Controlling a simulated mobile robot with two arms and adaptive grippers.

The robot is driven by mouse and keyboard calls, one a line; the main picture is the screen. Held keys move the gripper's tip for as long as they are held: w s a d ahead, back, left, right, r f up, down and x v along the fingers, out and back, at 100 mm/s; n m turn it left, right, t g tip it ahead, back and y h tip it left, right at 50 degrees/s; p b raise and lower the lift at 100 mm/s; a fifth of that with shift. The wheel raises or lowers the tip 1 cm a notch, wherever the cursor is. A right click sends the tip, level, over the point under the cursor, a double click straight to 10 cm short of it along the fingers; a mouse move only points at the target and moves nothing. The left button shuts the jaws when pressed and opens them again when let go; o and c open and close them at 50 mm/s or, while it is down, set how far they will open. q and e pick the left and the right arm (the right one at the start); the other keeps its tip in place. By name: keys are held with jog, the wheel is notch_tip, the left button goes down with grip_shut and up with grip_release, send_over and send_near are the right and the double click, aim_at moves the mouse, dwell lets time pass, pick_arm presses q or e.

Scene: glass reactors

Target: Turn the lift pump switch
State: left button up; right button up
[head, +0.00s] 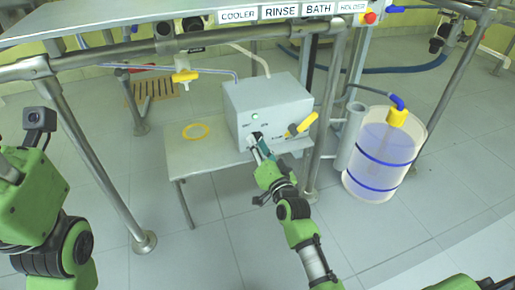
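The grey pump box (285,96) stands on a low white table under the frame. Its front carries a small green light (255,116), a black switch (257,136) below that light, and a yellow-handled lever (303,124) to the right. My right gripper (260,147) reaches up from the lower right, with its fingertips at the black switch. The fingers partly hide the switch, and I cannot tell whether they are closed on it or only beside it. My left arm (38,195) is at the left edge; its gripper fingers do not show.
The low table (215,162) also holds a yellow ring (196,131). A clear tank (382,152) with blue bands stands to the right. Metal frame posts (95,155) rise on both sides, and a labelled shelf edge (290,12) runs overhead. The tiled floor in front is clear.

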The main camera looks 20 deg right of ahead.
jog(key=shift+w, duration=0.4)
grip_shut()
jog(key=shift+r, duration=0.1)
